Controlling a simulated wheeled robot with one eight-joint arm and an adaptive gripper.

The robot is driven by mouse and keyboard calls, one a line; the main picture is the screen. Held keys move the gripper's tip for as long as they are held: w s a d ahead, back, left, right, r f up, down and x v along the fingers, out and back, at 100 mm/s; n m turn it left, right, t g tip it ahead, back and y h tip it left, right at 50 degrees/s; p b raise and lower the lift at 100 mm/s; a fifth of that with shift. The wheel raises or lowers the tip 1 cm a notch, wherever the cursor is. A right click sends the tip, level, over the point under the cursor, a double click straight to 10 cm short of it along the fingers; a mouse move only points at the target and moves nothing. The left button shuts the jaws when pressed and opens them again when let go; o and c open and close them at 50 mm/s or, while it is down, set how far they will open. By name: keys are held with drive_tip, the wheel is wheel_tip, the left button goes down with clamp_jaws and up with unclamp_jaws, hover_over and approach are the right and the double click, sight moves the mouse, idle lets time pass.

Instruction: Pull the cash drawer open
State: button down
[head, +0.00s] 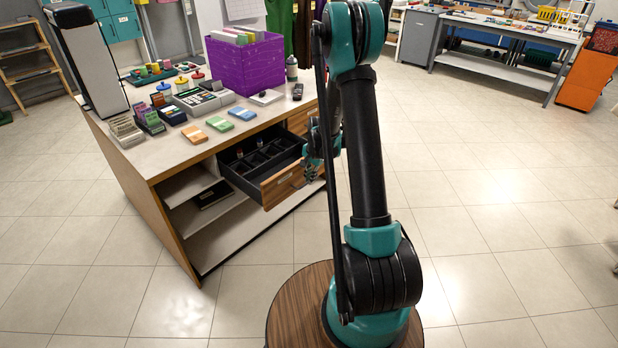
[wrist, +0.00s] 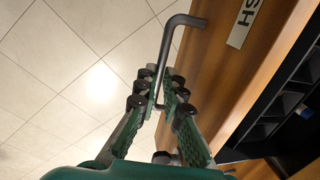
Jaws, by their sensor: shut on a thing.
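The cash drawer (head: 283,187) is pulled out of the wooden counter and stands open, with its black divided tray showing. In the wrist view, its wooden front (wrist: 208,80) carries a label ending in "SH" (wrist: 243,22) and a dark bent bar handle (wrist: 168,52). My gripper (wrist: 160,80) is shut on the handle, with a finger on each side of the bar. In the head view, my gripper (head: 318,152) is at the drawer's front, partly hidden by my arm. The handle is hard to make out there.
The tiled floor in front is clear.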

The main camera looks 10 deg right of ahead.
drive_tip(key=c, duration=1.6)
unclamp_jaws()
drive_tip(key=shift+r, duration=0.1)
drive_tip(key=r, duration=0.4)
drive_tip(key=s+d+r, duration=0.1)
drive_tip(key=r, duration=0.6)
drive_tip(key=shift+s+d+r, duration=0.15)
drive_tip(key=shift+s+r, duration=0.15)
drive_tip(key=shift+s, duration=0.1)
drive_tip(key=s+r+n, duration=0.1)
drive_tip(key=s+n, duration=0.2)
drive_tip(key=s, duration=0.7)
drive_tip(key=s+a+r+n+t, duration=0.1)
drive_tip(key=s+n, duration=0.3)
drive_tip(key=s, duration=0.6)
drive_tip(key=s+r+n+t+h, duration=0.1)
drive_tip(key=s+n, duration=0.3)
drive_tip(key=s, duration=0.6)
drive_tip(key=shift+a, duration=0.15)
